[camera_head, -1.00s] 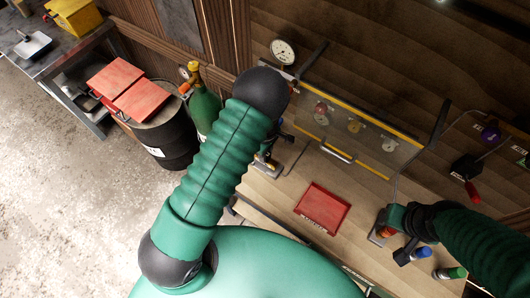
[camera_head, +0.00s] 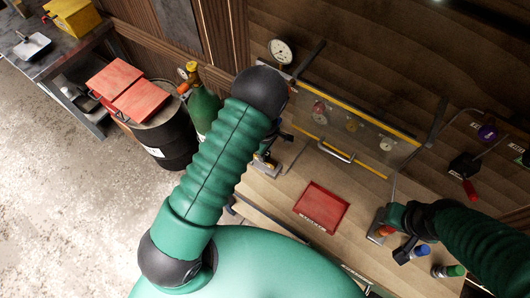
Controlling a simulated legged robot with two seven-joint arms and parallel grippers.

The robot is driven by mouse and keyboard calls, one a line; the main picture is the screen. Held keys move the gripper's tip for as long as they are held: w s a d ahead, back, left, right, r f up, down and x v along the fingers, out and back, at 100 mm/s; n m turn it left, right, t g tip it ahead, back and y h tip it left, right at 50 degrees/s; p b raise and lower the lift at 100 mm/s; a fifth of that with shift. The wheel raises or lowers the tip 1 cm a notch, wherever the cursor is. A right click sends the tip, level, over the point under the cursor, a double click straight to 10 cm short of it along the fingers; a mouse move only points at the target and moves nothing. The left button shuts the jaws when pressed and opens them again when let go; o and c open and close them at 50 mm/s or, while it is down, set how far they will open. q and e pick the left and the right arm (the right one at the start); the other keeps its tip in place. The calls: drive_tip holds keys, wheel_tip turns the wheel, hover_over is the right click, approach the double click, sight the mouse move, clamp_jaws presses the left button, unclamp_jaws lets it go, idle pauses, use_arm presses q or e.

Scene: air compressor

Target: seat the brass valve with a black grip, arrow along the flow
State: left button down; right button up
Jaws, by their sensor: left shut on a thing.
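My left gripper (camera_head: 266,158) is over the bench, mostly hidden behind my own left arm. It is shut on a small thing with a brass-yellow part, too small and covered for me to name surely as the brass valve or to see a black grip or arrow. My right gripper (camera_head: 396,224) is at the right of the bench, close to a small orange-topped piece (camera_head: 384,230). Its fingers are too small and dark to show whether they are open or whether they touch that piece.
A red tray (camera_head: 320,207) lies mid-bench. Behind it stands a clear, yellow-edged panel (camera_head: 367,139) with a handle and gauges. Blue-topped (camera_head: 421,251) and green-topped (camera_head: 455,271) pieces stand near my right arm. A red-handled lever (camera_head: 470,189) and round gauge (camera_head: 281,52) are farther back.

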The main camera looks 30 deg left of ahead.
use_arm(q)
drive_tip(key=shift+d, duration=0.1)
idle(0.3)
drive_tip(key=shift+a, duration=0.6)
drive_tip(key=shift+d, duration=0.1)
idle(0.5)
drive_tip(key=shift+f+b, duration=1.1)
drive_tip(key=shift+f, duration=0.3)
drive_tip(key=c, duration=1)
unclamp_jaws()
drive_tip(key=shift+r, duration=0.1)
drive_tip(key=shift+c, duration=0.2)
drive_tip(key=shift+o, duration=1.1)
